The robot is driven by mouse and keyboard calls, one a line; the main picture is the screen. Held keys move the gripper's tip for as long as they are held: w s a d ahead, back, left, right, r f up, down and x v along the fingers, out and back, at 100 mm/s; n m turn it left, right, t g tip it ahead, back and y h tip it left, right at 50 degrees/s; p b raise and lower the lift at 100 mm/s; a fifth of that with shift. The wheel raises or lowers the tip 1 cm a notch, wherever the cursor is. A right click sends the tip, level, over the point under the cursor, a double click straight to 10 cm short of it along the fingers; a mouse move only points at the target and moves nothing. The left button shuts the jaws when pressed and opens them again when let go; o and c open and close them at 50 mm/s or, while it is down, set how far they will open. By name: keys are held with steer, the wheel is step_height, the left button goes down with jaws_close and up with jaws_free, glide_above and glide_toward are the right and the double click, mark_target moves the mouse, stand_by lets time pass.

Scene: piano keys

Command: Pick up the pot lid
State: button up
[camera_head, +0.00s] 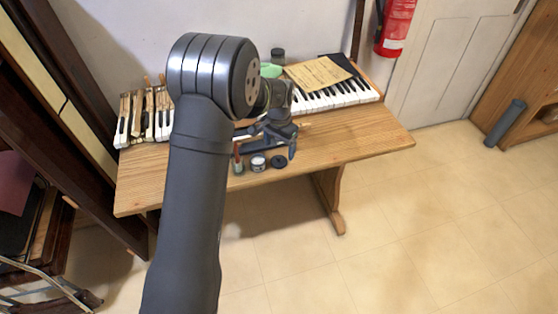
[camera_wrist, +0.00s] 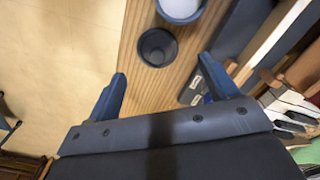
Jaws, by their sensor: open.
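A small dark round lid (camera_head: 278,161) lies on the wooden table near its front edge. In the wrist view the dark lid (camera_wrist: 157,48) shows as a ring with a dark, hollow-looking middle. A small pot with a pale top (camera_head: 258,162) stands just left of it; this pot also shows at the top edge of the wrist view (camera_wrist: 180,8). My gripper (camera_head: 268,146) is over the table by the lid. In the wrist view its two blue fingers (camera_wrist: 162,72) are apart with nothing between them, and the lid is just beyond their tips.
The wooden table (camera_head: 375,138) carries piano keys (camera_head: 340,95), a paper sheet (camera_head: 318,73) and a green item (camera_head: 271,70) behind. A slim reddish item (camera_head: 238,160) stands left of the pot. The table's right front is clear. A fire extinguisher (camera_head: 395,25) hangs on the wall.

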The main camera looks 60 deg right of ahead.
steer(key=f, duration=0.4)
steer(key=shift+s+a+f, duration=0.1)
steer(key=shift+a+f, duration=0.1)
steer(key=shift+f, duration=0.05)
steer(key=c, duration=1)
steer(key=shift+r, duration=0.1)
steer(key=shift+c, duration=0.2)
step_height(320, 180, up, 4)
steer(key=s+a+r, duration=0.3)
steer(key=s+r, duration=0.3)
steer(key=s, duration=0.4)
glide_toward(279, 156)
steer(key=w+a, duration=0.5)
steer(key=shift+m, duration=0.3)
steer(key=shift+a+f, duration=0.15)
steer(key=shift+f, duration=2.45)
